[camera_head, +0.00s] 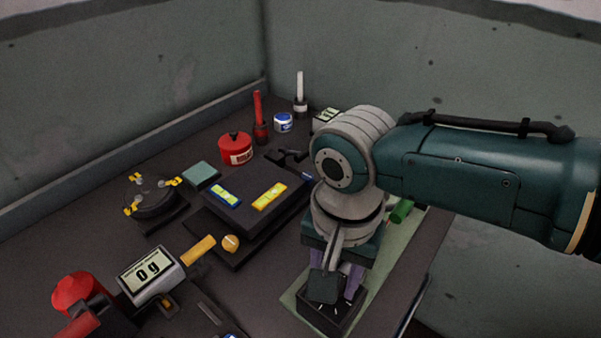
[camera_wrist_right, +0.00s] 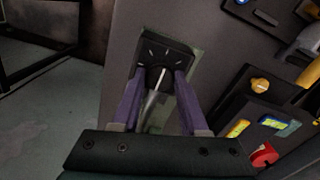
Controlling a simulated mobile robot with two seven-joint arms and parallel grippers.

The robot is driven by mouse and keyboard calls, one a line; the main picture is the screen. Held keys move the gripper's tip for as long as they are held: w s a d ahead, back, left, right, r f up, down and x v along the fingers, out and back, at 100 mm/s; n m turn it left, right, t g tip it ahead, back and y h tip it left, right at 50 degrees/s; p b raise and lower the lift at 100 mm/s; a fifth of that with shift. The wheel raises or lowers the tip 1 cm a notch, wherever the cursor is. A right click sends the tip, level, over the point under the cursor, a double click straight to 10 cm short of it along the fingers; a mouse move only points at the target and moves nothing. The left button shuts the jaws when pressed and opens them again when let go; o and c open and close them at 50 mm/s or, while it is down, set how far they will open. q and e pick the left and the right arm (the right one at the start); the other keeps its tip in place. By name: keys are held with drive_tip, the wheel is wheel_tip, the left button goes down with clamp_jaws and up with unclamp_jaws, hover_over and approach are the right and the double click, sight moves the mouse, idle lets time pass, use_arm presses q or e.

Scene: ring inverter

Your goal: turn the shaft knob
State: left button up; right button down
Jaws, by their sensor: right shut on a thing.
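The shaft knob (camera_wrist_right: 160,73) shows in the right wrist view as a pale, slim pointer-like part at the middle of a dark box (camera_wrist_right: 172,47) with white tick marks on its face. My right gripper (camera_wrist_right: 159,79) has purple fingers, one on each side of the knob, and is shut on it. In the head view the dark box (camera_head: 343,318) stands at the lower middle, with my right gripper (camera_head: 332,284) directly above. There the knob is hidden by the gripper and wrist. My left gripper is in neither view.
The box stands on a green mat (camera_head: 290,298) near the table's right edge. Walls close off the back and left.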

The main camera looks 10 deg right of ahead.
drive_tip(key=shift+c, duration=2.2)
unclamp_jaws()
drive_tip(key=shift+r, duration=0.4)
wheel_tip(320, 180, up, 9)
drive_tip(key=p, duration=0.2)
drive_tip(key=shift+p, duration=0.4)
drive_tip(key=shift+r, duration=0.1)
